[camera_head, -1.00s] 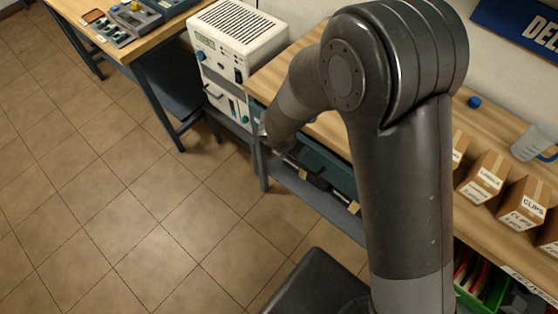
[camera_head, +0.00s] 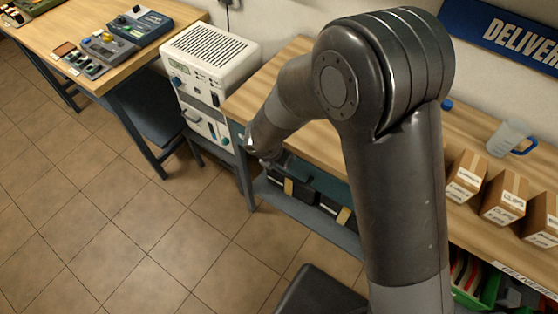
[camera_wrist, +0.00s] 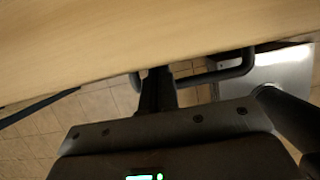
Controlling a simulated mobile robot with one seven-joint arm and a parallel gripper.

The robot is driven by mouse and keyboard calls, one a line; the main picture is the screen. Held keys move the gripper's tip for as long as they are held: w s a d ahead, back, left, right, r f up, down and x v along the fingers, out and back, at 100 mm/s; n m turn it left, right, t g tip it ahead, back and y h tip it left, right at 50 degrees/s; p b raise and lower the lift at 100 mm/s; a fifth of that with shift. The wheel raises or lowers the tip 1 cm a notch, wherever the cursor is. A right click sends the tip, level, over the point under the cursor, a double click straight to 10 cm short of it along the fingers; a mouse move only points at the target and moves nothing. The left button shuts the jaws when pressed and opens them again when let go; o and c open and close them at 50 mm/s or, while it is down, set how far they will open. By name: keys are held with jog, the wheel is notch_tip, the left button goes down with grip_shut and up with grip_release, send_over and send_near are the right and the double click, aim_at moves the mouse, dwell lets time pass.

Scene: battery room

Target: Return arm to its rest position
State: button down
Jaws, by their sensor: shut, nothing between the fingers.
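My arm rises through the middle of the head view and bends down to the left, its end beside the near-left corner of the wooden workbench (camera_head: 315,105). My gripper (camera_wrist: 157,80) shows in the wrist view as dark fingers close together, with nothing seen between them. It appears close to the edge of a wooden top (camera_wrist: 120,40), with tiled floor behind. In the head view the fingers are mostly hidden by my wrist, so I cannot tell whether they touch the bench.
A white instrument unit (camera_head: 212,55) stands left of the bench. A second table (camera_head: 120,62) with devices is at upper left. Cardboard boxes (camera_head: 505,197) and a clear jug (camera_head: 506,138) sit on the bench at right. Tiled floor (camera_head: 110,210) is open at left.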

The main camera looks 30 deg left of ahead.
jog(key=v, duration=0.8)
jog(key=shift+s+r, duration=0.2)
jog(key=shift+s, duration=0.15)
jog(key=w+d+r+m+h, duration=0.1)
jog(key=w+d+r+m, duration=0.4)
jog(key=d+r+m, duration=0.5)
jog(key=w+d+r+m, duration=0.4)
jog(key=d+r+m, duration=0.2)
jog(key=d, duration=0.7)
jog(key=s+d+r+m, duration=0.2)
jog(key=s+d+m, duration=0.1)
jog(key=d+m, duration=0.3)
jog(key=s+d+r+m, duration=0.3)
jog(key=s+d+m, duration=0.1)
jog(key=d+m, duration=0.3)
jog(key=s+d+r+m+t+y, duration=0.1)
jog(key=s+d+r+m, duration=0.2)
jog(key=d+m, duration=0.4)
jog(key=shift+s+d, duration=0.2)
jog(key=shift+s, duration=0.15)
